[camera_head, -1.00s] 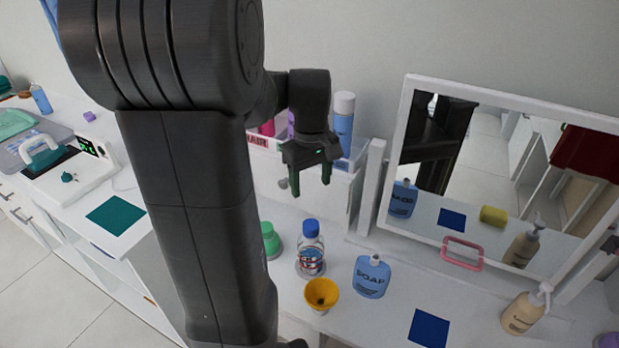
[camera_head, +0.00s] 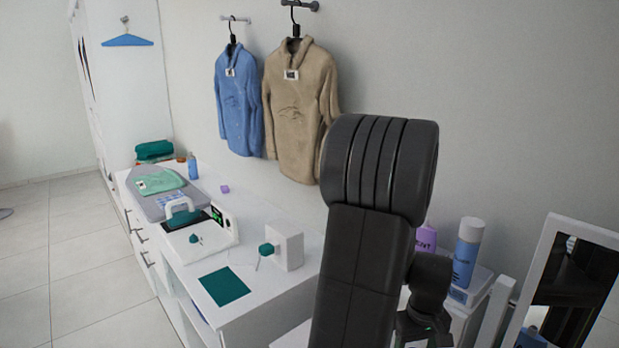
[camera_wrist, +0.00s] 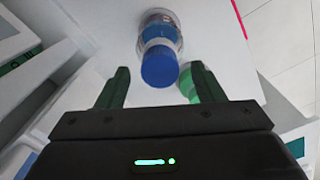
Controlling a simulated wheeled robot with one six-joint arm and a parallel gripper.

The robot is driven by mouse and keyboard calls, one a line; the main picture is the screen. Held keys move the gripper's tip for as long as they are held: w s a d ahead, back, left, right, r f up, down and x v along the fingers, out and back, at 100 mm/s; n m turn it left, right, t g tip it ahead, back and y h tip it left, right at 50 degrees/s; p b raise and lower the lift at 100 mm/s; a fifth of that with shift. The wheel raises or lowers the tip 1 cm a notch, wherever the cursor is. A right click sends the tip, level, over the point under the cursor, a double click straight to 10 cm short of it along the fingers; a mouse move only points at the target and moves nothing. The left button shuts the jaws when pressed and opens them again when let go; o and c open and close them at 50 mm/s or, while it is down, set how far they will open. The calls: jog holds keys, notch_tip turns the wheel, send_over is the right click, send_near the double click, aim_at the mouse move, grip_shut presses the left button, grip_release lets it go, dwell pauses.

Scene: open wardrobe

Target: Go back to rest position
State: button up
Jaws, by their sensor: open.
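My gripper (camera_wrist: 157,88) is open in the wrist view, with two dark green fingers apart and nothing between them. Below it, a clear bottle with a blue cap (camera_wrist: 159,66) stands on the white counter (camera_wrist: 105,25). In the head view my arm rises in the centre right, and my gripper (camera_head: 425,338) is partly cut off at the bottom edge. A green bottle (camera_wrist: 188,86) is partly hidden behind the right finger.
A mirror (camera_head: 545,265) stands at the right. An iron station (camera_head: 200,235) and a teal mat (camera_head: 224,287) are on the left counter. Blue (camera_head: 238,105) and tan jackets (camera_head: 300,110) hang on the wall.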

jog(key=shift+f, duration=0.9)
jog(key=shift+r, duration=0.4)
jog(key=shift+f, duration=0.1)
notch_tip(320, 180, up, 14)
notch_tip(320, 180, down, 14)
notch_tip(320, 180, up, 3)
jog(key=p, duration=0.3)
jog(key=shift+p, duration=0.35)
notch_tip(320, 180, up, 5)
jog(key=p, duration=0.3)
jog(key=shift+p, duration=0.4)
jog(key=shift+w+a, duration=0.15)
